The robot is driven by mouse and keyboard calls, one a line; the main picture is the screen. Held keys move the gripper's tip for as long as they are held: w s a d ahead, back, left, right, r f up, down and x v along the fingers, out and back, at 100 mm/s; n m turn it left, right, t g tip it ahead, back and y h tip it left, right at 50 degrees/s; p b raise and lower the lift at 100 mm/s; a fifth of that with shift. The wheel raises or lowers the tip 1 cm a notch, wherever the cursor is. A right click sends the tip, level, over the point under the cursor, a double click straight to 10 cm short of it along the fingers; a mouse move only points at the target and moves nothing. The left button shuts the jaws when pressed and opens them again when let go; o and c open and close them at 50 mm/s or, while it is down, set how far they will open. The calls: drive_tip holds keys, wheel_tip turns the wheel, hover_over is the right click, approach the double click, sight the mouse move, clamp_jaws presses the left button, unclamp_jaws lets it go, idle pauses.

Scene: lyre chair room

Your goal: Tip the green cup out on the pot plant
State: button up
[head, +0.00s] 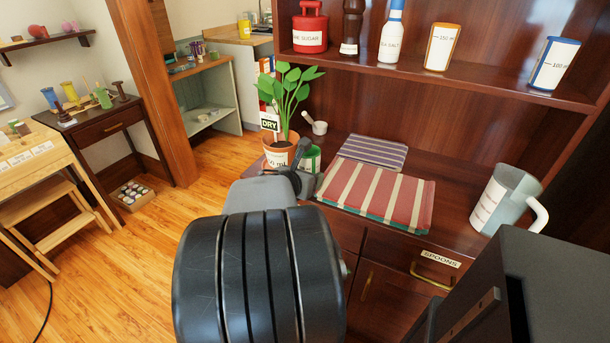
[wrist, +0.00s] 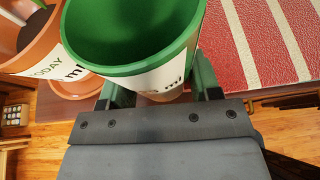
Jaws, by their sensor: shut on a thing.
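The green cup (wrist: 162,72), green inside with a white label band, is held between the fingers of my gripper (wrist: 160,100) in the wrist view. It looks upright or nearly so, and no contents can be made out inside. In the head view the green cup (head: 312,160) shows partly behind my gripper (head: 300,175), just right of the pot plant. The pot plant (head: 279,152) stands in a terracotta pot with green leaves and a "DRY" sign. In the wrist view its pot (wrist: 38,48) is close on the left of the cup.
Striped red cloths (head: 378,192) and a purple striped mat (head: 373,152) lie on the cabinet top, right of the cup. A small white scoop (head: 317,126) is behind. A white jug (head: 500,200) stands at the right. A shelf (head: 440,75) with containers overhangs the back.

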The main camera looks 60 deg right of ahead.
drive_tip(key=shift+s+a+r+p, duration=0.3)
drive_tip(key=shift+s+r+p, duration=0.15)
drive_tip(key=shift+s+r, duration=0.2)
drive_tip(key=shift+s+a+r+p, duration=0.3)
drive_tip(key=shift+s+r+p, duration=0.15)
drive_tip(key=shift+s, duration=0.25)
drive_tip(key=shift+s+a+r+p, duration=0.3)
drive_tip(key=shift+s+r+p, duration=0.1)
drive_tip(key=shift+s+r, duration=0.3)
idle(2.1)
